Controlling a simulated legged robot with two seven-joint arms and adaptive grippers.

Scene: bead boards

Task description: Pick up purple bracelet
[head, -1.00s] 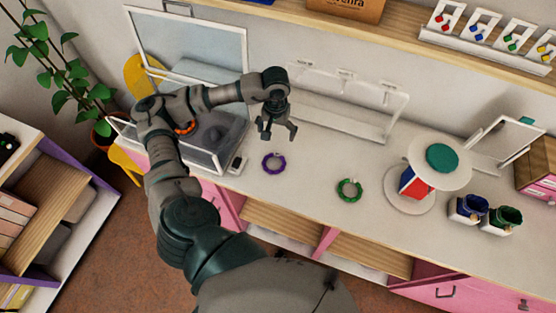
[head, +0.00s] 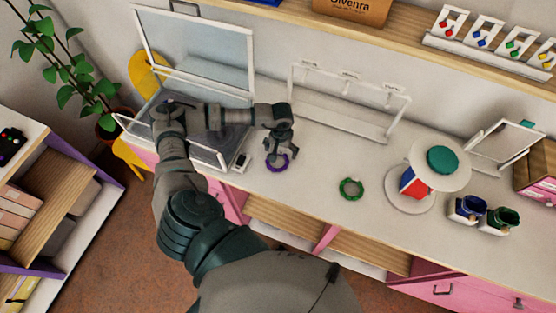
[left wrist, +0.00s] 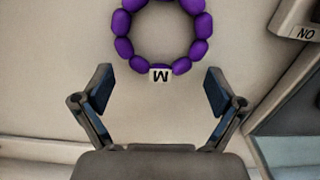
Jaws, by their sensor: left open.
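The purple bracelet (head: 277,167) lies flat on the white counter. It is a ring of round purple beads with one white letter bead, clear in the left wrist view (left wrist: 122,47). My left gripper (head: 280,153) is over the bracelet's far side in the head view and partly hides it. In the left wrist view my left gripper (left wrist: 157,88) is open and empty, with its two fingers spread apart and the letter bead just beyond the gap between the tips. My right gripper is not in view.
A green bracelet (head: 351,189) lies to the right. A clear rack (head: 340,115) stands behind. The counter between the bracelets is clear.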

